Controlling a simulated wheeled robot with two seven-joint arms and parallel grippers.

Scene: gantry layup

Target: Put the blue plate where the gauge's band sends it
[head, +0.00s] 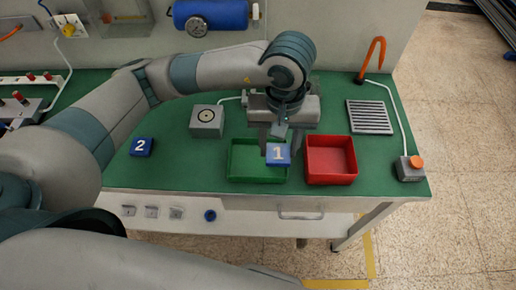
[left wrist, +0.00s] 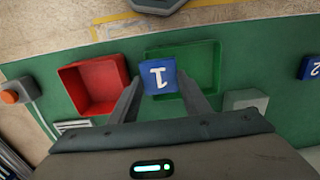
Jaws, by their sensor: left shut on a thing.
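My left gripper (head: 280,147) is shut on a blue plate marked 1 (head: 278,156). The plate is held over the right part of the green tray (head: 236,177), close to the red tray (head: 331,180). In the left wrist view the plate (left wrist: 160,77) sits between the fingertips, in front of the green tray (left wrist: 208,60), with the red tray (left wrist: 72,84) to its left. A second blue plate marked 2 (head: 141,147) lies on the table at left. My right gripper is not in view.
A slotted grey plate (head: 369,117) lies at the back right. A box with an orange button (head: 410,168) is at the right edge, its cable running back near an orange hook (head: 373,58). A blue cylinder (head: 211,15) is on the back wall. Green table shows between plate 2 and the green tray.

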